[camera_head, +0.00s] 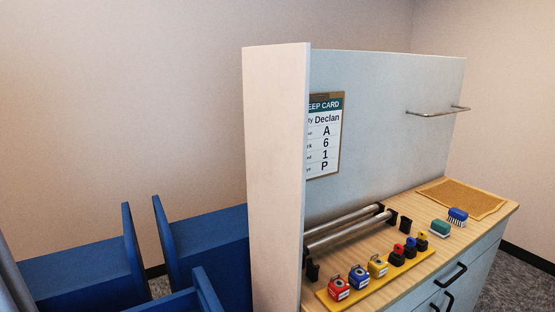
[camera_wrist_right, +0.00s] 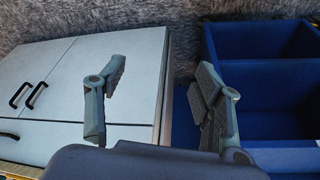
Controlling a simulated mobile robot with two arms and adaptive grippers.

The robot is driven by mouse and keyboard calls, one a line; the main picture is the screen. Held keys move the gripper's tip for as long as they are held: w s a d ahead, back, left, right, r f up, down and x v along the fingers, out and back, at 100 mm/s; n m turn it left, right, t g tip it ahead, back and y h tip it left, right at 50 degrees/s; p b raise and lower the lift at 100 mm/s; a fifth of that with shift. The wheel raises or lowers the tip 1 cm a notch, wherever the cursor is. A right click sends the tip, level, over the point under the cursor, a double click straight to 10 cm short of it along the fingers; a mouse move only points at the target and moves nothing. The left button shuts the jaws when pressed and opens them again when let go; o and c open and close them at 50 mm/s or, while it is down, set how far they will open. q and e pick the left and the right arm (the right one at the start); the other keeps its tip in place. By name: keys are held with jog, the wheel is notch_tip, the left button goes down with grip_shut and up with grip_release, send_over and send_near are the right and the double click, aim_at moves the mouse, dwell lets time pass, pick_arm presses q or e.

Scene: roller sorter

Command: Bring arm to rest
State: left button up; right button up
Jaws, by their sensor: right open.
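My right gripper (camera_wrist_right: 160,100) is open and empty in the right wrist view, its two fingers spread apart. Behind it are the white cabinet (camera_wrist_right: 110,65) on the left and a blue bin (camera_wrist_right: 250,42) on the right. Neither gripper shows in the head view. A card headed "EEP CARD" (camera_head: 326,136), partly cut off by a white side panel (camera_head: 275,180), hangs on the back panel. It reads Declan, A, 6, 1, P. Two metal rollers (camera_head: 345,228) lie on the wooden counter.
A yellow strip (camera_head: 400,267) holds several small coloured pieces at the counter front. A rail (camera_head: 435,113) juts from the back panel. Blue bins (camera_head: 80,268) stand left.

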notch_tip(320, 180, down, 27)
jog(key=s+g, duration=0.1)
jog(key=s, duration=0.2)
jog(key=s+d+f+g, duration=0.1)
jog(key=s+d+f, duration=0.2)
jog(key=s+f, duration=1.1)
jog(key=shift+s, duration=0.65)
jog(key=shift+d, duration=0.1)
jog(key=shift+c, duration=0.3)
